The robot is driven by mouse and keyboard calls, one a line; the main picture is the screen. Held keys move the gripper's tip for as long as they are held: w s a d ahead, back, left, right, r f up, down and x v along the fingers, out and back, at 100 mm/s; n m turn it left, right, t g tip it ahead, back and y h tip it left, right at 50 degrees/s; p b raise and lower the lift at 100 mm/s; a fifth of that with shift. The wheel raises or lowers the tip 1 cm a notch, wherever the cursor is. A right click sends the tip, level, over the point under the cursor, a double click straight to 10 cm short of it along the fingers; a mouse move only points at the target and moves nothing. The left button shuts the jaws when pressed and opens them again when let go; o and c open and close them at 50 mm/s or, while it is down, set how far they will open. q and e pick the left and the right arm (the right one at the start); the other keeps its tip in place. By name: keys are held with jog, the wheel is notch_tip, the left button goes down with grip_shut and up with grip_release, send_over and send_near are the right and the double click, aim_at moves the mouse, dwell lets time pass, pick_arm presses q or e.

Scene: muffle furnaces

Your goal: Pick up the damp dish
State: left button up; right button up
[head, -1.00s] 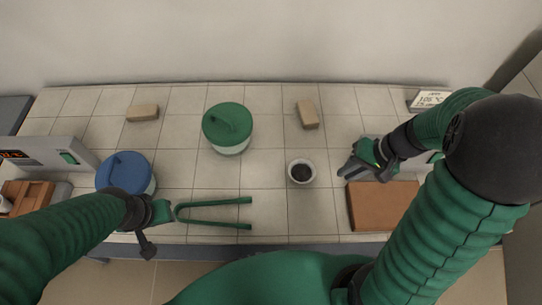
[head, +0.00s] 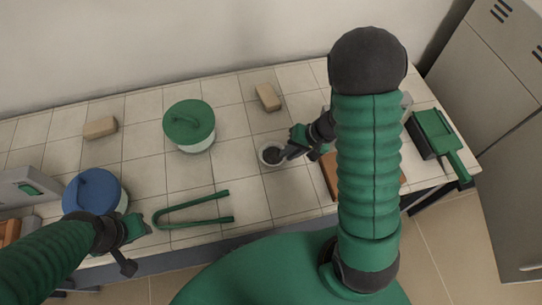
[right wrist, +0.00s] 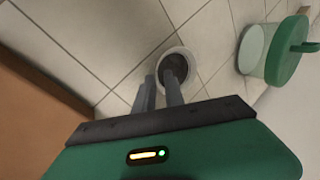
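The damp dish is a small white bowl (head: 264,157) with dark contents, standing on the tiled bench. My right gripper (head: 282,154) is down at its right side, and the fingers cover part of it in the head view. In the right wrist view the bowl (right wrist: 178,58) lies at the fingertips (right wrist: 159,80). A gap shows between the two fingers; one tip is by the left rim, the other overlaps the bowl. Contact cannot be told. My left gripper (head: 142,229) is at the front left beside the blue-lidded pot; its finger opening is unclear.
A green-lidded pot (head: 189,126) stands left of the bowl, also in the wrist view (right wrist: 275,50). Green tongs (head: 195,208), a blue-lidded pot (head: 96,192), two tan blocks (head: 268,97) (head: 100,128) and a brown board (head: 330,176) lie around. A green dustpan-like tray (head: 435,132) is at right.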

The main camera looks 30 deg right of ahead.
jog(key=shift+w+f, duration=0.25)
jog(key=shift+f, duration=0.6)
jog(key=shift+w+f, duration=0.2)
jog(key=shift+f, duration=0.15)
jog(key=shift+d, duration=0.15)
jog(key=shift+a+r, duration=0.1)
jog(key=shift+a, duration=0.35)
grip_shut()
jog(key=shift+d, duration=0.3)
jog(key=shift+a+r, duration=0.1)
